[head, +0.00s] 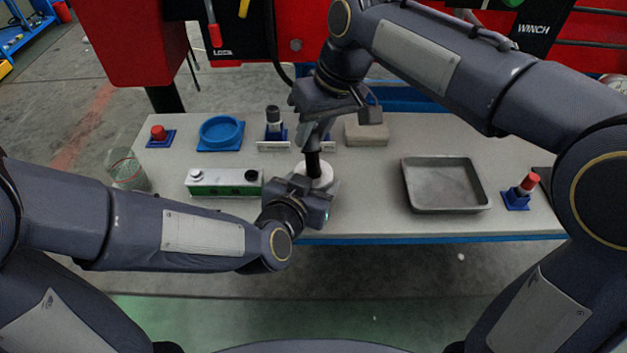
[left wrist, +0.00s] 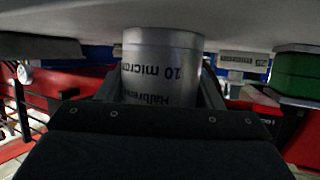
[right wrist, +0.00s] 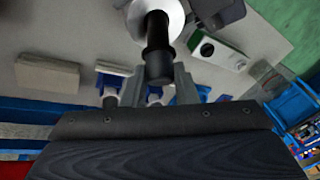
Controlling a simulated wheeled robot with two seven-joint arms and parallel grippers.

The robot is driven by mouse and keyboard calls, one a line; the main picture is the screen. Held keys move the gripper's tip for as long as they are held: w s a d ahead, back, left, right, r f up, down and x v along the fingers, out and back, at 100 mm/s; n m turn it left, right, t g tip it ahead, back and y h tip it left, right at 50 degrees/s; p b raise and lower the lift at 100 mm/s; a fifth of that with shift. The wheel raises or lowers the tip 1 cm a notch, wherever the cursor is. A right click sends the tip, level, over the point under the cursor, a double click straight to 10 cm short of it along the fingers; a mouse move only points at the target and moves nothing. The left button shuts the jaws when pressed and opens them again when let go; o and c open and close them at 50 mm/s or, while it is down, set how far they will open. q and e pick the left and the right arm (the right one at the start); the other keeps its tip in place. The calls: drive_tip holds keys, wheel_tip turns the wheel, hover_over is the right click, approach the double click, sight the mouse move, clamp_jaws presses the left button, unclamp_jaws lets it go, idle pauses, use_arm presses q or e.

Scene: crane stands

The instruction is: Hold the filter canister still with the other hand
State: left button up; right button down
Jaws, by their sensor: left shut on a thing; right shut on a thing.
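The filter canister (head: 326,177) stands on the bench, its pale round top partly hidden by my grippers. In the left wrist view the grey metal canister (left wrist: 162,62) shows upside-down print reading "10 micron". My left gripper (head: 316,187) is shut around its side, one finger on each side. My right gripper (head: 313,148) comes down from above and is shut on a dark cylindrical part (head: 313,166) over the canister's top. In the right wrist view this black part (right wrist: 158,48) lines up with the white round top (right wrist: 172,12). Whether they touch is hard to tell.
A green-and-white box (head: 225,183) stands left of the canister. A grey metal tray (head: 447,205) and a red-topped piece on a blue base (head: 516,199) are right. A blue dish (head: 221,133), a beige block (head: 367,135) and another red-topped piece (head: 158,133) lie behind.

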drive_tip(key=shift+r, duration=0.2)
idle(0.3)
drive_tip(key=shift+r, duration=3.6)
use_arm(q)
drive_tip(key=o, duration=1.4)
drive_tip(key=shift+v, duration=6)
drive_tip(key=shift+r, duration=0.1)
